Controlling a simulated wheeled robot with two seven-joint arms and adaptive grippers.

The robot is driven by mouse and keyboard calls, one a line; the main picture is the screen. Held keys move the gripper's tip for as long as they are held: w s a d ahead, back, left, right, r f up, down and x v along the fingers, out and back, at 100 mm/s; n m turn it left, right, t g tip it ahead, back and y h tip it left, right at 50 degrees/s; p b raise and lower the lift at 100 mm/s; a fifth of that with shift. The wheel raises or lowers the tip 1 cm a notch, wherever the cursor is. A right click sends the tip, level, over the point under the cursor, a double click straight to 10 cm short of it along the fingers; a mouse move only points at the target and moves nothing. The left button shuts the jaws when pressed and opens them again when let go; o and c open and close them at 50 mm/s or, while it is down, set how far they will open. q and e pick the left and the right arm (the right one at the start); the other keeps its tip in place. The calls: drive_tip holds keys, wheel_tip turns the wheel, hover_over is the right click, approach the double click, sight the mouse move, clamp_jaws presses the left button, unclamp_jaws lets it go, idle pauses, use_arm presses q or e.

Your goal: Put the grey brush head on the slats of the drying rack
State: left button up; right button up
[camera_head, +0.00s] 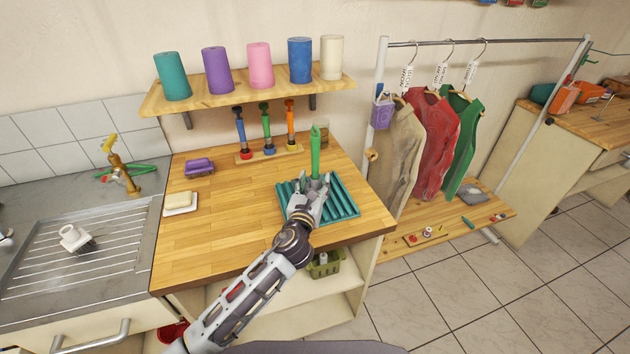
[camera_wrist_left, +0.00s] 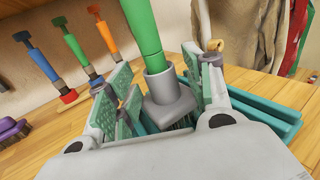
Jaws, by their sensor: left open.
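The grey brush head (camera_wrist_left: 168,98) has a green handle (camera_head: 315,155) standing up from its socket. It is upright over the teal drying rack (camera_head: 344,203), bristles down. The bristles seem to meet the slats, but their contact is partly hidden. My left gripper (camera_head: 311,190) is open at the rack. In the left wrist view its padded fingers stand on either side of the brush head, with a gap visible on the left. In the head view the gripper hides most of the brush head. My right gripper is not in view.
A stand (camera_head: 268,154) with blue, green and orange handled tools is behind the rack. A purple brush (camera_head: 199,167) and a soap dish (camera_head: 180,204) lie to the left on the wooden counter (camera_head: 225,235). A clothes rail (camera_head: 381,85) stands to the right. The counter's left middle is clear.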

sight(314, 184)
use_arm(q)
drive_tip(key=v, duration=0.8)
drive_tip(key=shift+s+a, duration=0.1)
drive_tip(key=shift+s, duration=0.3)
drive_tip(key=shift+v, duration=0.75)
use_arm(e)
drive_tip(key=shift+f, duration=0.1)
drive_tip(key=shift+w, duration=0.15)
use_arm(q)
wheel_tip(314, 184, up, 9)
drive_tip(key=p, duration=0.8)
drive_tip(key=shift+r+p, duration=0.15)
drive_tip(key=shift+p, duration=0.25)
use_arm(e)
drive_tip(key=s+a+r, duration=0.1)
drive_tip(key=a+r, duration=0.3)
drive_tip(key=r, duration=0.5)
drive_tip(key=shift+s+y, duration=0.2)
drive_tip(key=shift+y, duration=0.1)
